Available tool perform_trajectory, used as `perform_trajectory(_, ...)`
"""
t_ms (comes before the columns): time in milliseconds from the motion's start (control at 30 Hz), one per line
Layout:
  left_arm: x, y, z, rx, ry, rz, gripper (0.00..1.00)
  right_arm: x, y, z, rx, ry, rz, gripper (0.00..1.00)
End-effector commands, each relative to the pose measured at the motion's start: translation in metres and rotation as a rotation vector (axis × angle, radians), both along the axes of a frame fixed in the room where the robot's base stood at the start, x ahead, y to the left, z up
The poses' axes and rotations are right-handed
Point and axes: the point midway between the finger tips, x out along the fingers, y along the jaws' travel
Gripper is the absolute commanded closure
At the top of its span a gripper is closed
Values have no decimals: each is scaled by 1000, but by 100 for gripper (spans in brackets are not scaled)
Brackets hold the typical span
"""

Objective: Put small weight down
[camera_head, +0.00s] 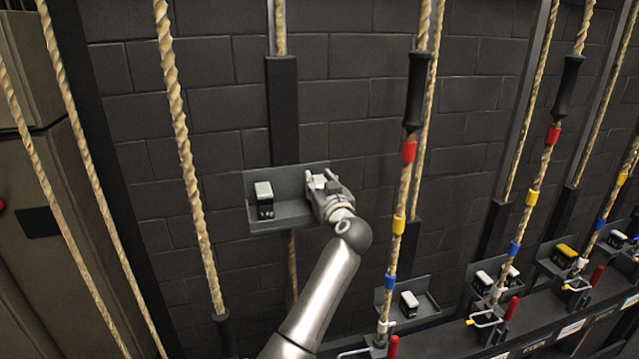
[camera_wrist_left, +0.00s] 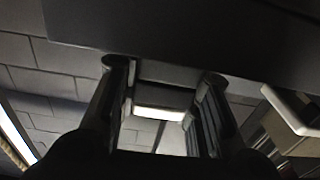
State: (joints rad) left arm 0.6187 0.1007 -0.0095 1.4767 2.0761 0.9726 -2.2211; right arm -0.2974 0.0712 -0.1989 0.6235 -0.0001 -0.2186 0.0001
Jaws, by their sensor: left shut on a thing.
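My left gripper (camera_head: 322,184) is at the right part of a dark grey wall tray (camera_head: 292,213). It is shut on a small weight, dark with a pale top, which shows between the fingers in the left wrist view (camera_wrist_left: 162,112). The gripper hides most of this weight in the head view, and I cannot tell whether it touches the tray floor. A second small weight (camera_head: 264,199), black with a white top, stands at the left of the same tray. My right gripper is not in view.
A thick rope (camera_head: 183,150) hangs left of the tray. Another rope with a red and a yellow band (camera_head: 398,222) hangs to the right of my arm. Lower trays at right hold more weights (camera_head: 409,304), beside red-handled levers (camera_head: 511,309). A brick wall stands behind.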

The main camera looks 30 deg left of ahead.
Motion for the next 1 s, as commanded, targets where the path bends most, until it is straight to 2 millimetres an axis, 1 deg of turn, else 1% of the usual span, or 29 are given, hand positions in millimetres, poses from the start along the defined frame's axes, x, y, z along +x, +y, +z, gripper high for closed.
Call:
perform_trajectory(33, 0, 0, 5, 5, -8, 0, 100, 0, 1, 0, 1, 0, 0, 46)
perform_trajectory(200, 0, 0, 5, 5, -7, 0, 100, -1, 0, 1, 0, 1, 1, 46)
perform_trajectory(233, 0, 0, 0, 0, 0, 1, 64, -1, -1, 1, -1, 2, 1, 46)
perform_trajectory(367, 0, 0, 0, 0, 0, 1, 48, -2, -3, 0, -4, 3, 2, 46)
perform_trajectory(600, 0, 0, 0, -1, 1, 1, 47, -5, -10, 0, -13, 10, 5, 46)
perform_trajectory(733, -1, -1, 0, -1, 1, 0, 47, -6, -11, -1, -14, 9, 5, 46)
perform_trajectory(867, -7, -10, -1, -1, 1, -1, 47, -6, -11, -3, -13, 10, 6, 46)
perform_trajectory(1000, -22, -26, -2, -3, 0, -1, 47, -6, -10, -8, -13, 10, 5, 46)
